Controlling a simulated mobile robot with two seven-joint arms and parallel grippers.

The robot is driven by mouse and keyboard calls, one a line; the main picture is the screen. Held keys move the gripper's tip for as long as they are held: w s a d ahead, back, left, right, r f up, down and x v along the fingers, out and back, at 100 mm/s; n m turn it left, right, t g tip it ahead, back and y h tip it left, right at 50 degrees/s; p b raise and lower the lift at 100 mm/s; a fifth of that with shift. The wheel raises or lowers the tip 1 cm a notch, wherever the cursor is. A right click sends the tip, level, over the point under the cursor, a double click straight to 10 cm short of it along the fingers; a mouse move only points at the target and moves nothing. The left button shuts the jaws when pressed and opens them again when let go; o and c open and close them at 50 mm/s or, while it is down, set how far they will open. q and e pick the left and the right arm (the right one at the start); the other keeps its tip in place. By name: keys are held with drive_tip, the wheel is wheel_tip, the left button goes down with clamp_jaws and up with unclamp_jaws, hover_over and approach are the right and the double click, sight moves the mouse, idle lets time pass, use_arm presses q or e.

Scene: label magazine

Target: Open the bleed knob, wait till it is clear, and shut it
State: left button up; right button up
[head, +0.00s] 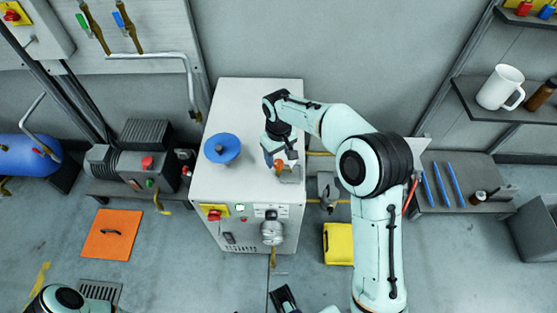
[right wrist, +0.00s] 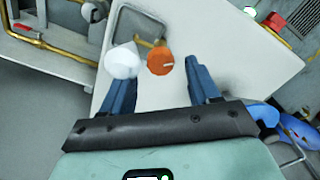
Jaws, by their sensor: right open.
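The orange knob (right wrist: 160,61) with a pale pointer line is on the top of the white cabinet. It also shows in the head view (head: 279,165), partly hidden by my gripper. A rounded white piece (right wrist: 122,62) is beside it in the right wrist view. My right gripper (right wrist: 163,75) is open, its blue fingers apart on either side of the knob's line, with the knob at or just past the fingertips. I cannot tell whether they touch it. It also shows above the cabinet in the head view (head: 281,157).
A blue round wheel (head: 222,148) stands on the cabinet top (head: 250,95), left of my gripper. A grey bent tube (right wrist: 120,30) is near the knob. The cabinet front carries a red and yellow switch (head: 214,212) and a round metal fitting (head: 272,231).

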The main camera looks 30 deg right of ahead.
sight(279, 164)
drive_tip(key=shift+f, duration=1.2)
drive_tip(key=c, duration=1)
drive_tip(key=n+p, duration=0.1)
drive_tip(key=n, duration=0.1)
drive_tip(key=shift+r+n, duration=0.15)
drive_tip(key=shift+n, duration=0.15)
drive_tip(key=shift+c, duration=0.2)
drive_tip(key=shift+n+p, duration=0.5)
drive_tip(key=shift+n, duration=0.6)
drive_tip(key=o, duration=1)
drive_tip(key=shift+o, duration=0.2)
